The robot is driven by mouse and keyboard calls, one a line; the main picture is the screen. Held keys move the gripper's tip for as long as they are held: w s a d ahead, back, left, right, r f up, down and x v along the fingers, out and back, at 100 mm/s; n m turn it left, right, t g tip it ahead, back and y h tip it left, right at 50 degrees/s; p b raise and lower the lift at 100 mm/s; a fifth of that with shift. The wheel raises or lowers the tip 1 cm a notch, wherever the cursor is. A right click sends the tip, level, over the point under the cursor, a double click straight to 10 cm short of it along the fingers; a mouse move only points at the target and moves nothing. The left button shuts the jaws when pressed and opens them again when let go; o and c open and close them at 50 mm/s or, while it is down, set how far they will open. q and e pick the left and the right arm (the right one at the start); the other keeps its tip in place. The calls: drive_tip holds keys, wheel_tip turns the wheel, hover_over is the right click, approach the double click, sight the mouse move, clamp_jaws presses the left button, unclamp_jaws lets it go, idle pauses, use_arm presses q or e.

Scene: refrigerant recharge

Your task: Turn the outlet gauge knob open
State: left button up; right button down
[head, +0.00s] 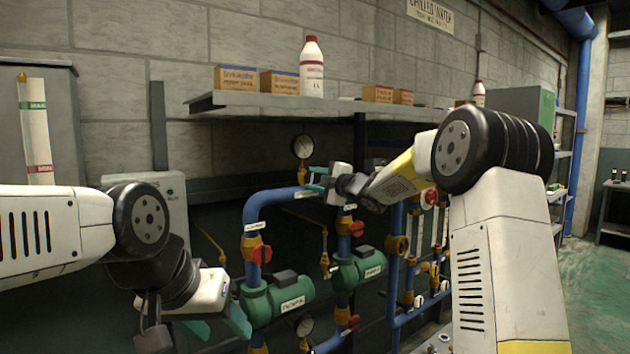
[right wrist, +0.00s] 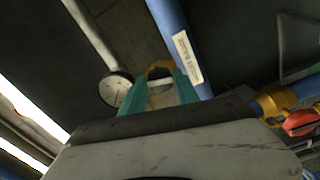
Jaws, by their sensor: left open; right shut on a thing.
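A round white-faced gauge (head: 303,146) stands above the blue pipes in the head view. It also shows in the right wrist view (right wrist: 115,89), just left of my right fingers. My right gripper (head: 313,178) is at the pipe below the gauge. In the right wrist view its teal fingers (right wrist: 160,82) are shut on a small yellow part, which I take for the outlet gauge knob (right wrist: 159,66). The fingers hide most of it, and its turn angle cannot be told. My left gripper (head: 218,322) is open and empty, low left of the green pump (head: 278,300).
Red-handled valves (head: 262,254) sit on the blue pipes, and one shows at right in the right wrist view (right wrist: 300,122). A second green pump (head: 358,270) stands behind. A shelf (head: 270,101) with boxes and a white bottle (head: 312,70) runs above the pipes.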

drive_tip(key=shift+n, duration=0.7)
drive_tip(key=c, duration=1)
unclamp_jaws()
drive_tip(key=shift+n, duration=0.3)
drive_tip(key=v, duration=0.7)
